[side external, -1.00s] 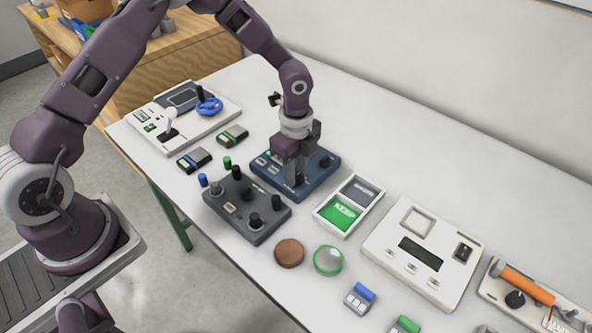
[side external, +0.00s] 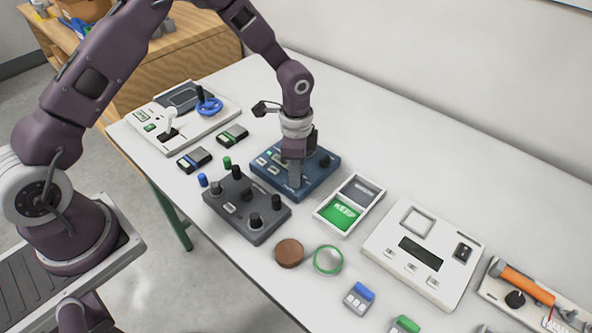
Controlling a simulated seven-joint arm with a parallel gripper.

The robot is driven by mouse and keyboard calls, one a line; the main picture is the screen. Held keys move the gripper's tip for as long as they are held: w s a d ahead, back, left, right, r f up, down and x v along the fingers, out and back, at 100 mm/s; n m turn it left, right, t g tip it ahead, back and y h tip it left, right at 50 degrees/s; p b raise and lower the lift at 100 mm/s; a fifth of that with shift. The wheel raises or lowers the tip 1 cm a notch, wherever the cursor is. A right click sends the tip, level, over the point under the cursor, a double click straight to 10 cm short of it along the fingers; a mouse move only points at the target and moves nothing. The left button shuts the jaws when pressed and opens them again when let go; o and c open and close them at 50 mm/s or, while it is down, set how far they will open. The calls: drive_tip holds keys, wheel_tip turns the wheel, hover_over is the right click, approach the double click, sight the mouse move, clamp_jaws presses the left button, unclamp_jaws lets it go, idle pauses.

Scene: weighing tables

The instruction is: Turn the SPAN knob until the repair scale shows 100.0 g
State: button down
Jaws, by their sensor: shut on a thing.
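My gripper (side external: 295,180) points straight down over the blue box (side external: 319,180) in the middle of the table. A white scale (side external: 385,264) with a square pan and a dark display (side external: 420,253) lies to the right. I can read no figure on any display.
A dark grey box (side external: 240,222) with several upright knobs stands close in front of the blue box. A white and green tray (side external: 367,208) is close on its right. A brown disc (side external: 289,253) and a green ring (side external: 328,260) lie near the front edge. The back of the table is clear.

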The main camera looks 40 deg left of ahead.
drive_tip(key=n, duration=0.3)
drive_tip(key=shift+n, duration=2.1)
drive_tip(key=c, duration=1.1)
unclamp_jaws()
drive_tip(key=shift+c, duration=0.2)
wheel_tip(320, 180, up, 7)
drive_tip(key=shift+r, duration=0.1)
drive_tip(key=shift+r, duration=0.1)
